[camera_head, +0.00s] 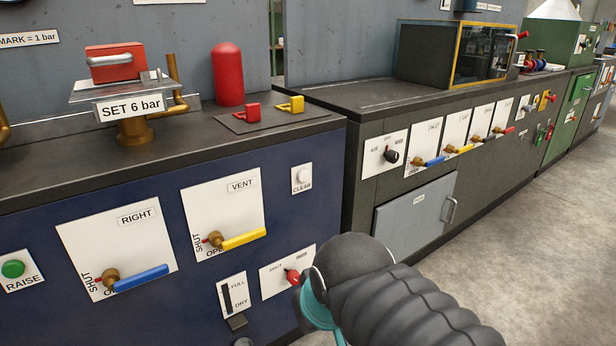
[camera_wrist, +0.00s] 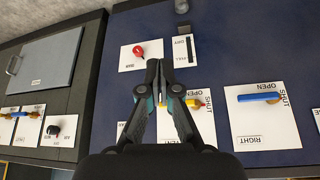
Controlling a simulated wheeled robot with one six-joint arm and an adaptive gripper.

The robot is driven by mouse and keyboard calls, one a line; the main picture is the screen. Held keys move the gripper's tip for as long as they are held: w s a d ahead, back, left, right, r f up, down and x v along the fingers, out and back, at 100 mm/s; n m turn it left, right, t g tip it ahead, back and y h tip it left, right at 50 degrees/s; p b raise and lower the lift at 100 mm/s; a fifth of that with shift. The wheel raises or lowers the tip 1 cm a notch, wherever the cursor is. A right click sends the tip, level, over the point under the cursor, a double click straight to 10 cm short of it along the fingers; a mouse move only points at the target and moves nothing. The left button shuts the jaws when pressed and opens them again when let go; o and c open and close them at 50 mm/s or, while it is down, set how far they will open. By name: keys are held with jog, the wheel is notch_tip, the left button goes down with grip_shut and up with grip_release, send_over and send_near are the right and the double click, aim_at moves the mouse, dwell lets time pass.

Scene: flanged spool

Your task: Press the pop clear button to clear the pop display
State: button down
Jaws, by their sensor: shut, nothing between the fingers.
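The clear button (camera_head: 303,175) is a pale round button on a small white plate marked CLEAR, on the upper right of the blue cabinet front. My arm comes in from the lower right in the head view, below that button, and hides its own fingertips there. In the wrist view my gripper (camera_wrist: 158,67) is shut and empty, in front of the blue panel. A bit of white plate (camera_wrist: 121,130) shows beside the left finger; the button itself is not visible there. I cannot pick out the pop display.
The yellow vent lever (camera_head: 243,239), the blue right lever (camera_head: 141,277) and the red knob (camera_head: 293,276) stick out of the panel nearby. The knob also shows near my fingertips in the wrist view (camera_wrist: 138,50). Concrete floor (camera_head: 530,250) lies open at the right.

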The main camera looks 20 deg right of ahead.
jog(key=w+d+r+m+p, duration=0.1)
jog(key=w+d+r+m, duration=0.3)
jog(key=w+d+m, duration=1)
jog(key=w+d+r+m+t+y, duration=0.1)
jog(key=w+d+r+m+t, duration=0.2)
jog(key=w+r+m, duration=0.5)
jog(key=shift+d+r+m+y, duration=0.35)
jog(key=shift+r+m+y, duration=0.05)
jog(key=shift+m, duration=5.4)
jog(key=shift+w, duration=0.1)
